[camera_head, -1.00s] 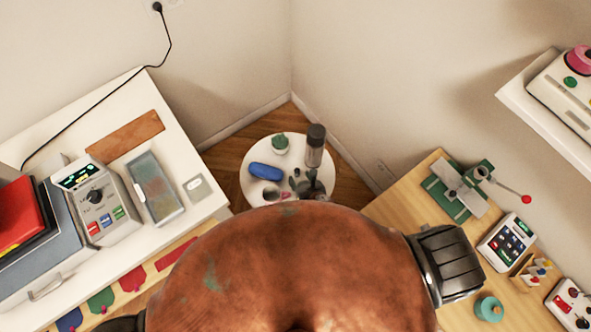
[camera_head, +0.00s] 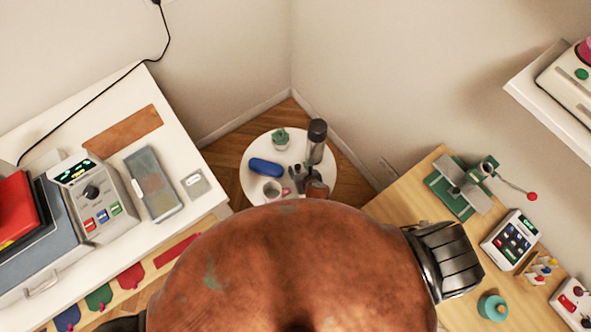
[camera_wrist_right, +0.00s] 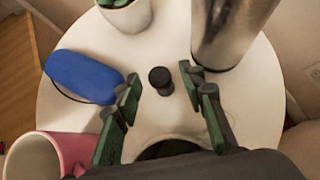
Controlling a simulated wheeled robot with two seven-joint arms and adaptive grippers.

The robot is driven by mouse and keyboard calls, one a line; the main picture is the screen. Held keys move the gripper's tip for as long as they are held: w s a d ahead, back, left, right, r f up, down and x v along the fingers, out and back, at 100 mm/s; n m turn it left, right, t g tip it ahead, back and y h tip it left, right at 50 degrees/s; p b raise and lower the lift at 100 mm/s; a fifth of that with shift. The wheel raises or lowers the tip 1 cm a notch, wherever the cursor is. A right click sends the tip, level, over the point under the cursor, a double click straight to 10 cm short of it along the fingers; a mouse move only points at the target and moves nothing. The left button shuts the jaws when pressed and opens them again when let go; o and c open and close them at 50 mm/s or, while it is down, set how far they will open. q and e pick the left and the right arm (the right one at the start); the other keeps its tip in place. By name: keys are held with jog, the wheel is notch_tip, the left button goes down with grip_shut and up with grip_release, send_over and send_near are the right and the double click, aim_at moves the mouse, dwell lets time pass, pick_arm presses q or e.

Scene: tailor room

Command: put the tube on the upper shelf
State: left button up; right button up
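A small dark upright cylinder (camera_wrist_right: 160,80), which may be the tube, stands on the round white table (camera_head: 250,150). My right gripper (camera_wrist_right: 160,92) is open, its green-padded fingers either side of the cylinder in the wrist view; I cannot tell whether they are level with it. In the head view, the right gripper (camera_head: 300,180) is low over the table, partly hidden by my body. A tall silver cylinder with a dark cap (camera_head: 316,142) stands just beyond it. A white wall shelf (camera_head: 548,112) is at the upper right. The left gripper is not seen.
On the round table are a blue case (camera_head: 266,167), a potted cactus (camera_head: 281,138) and a pink-and-white mug (camera_wrist_right: 48,155), close to the gripper. A white desk (camera_head: 200,160) is left. A wooden desk (camera_head: 400,195) with a green press (camera_head: 462,188) is right.

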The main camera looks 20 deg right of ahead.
grip_shut()
dwell(0.3)
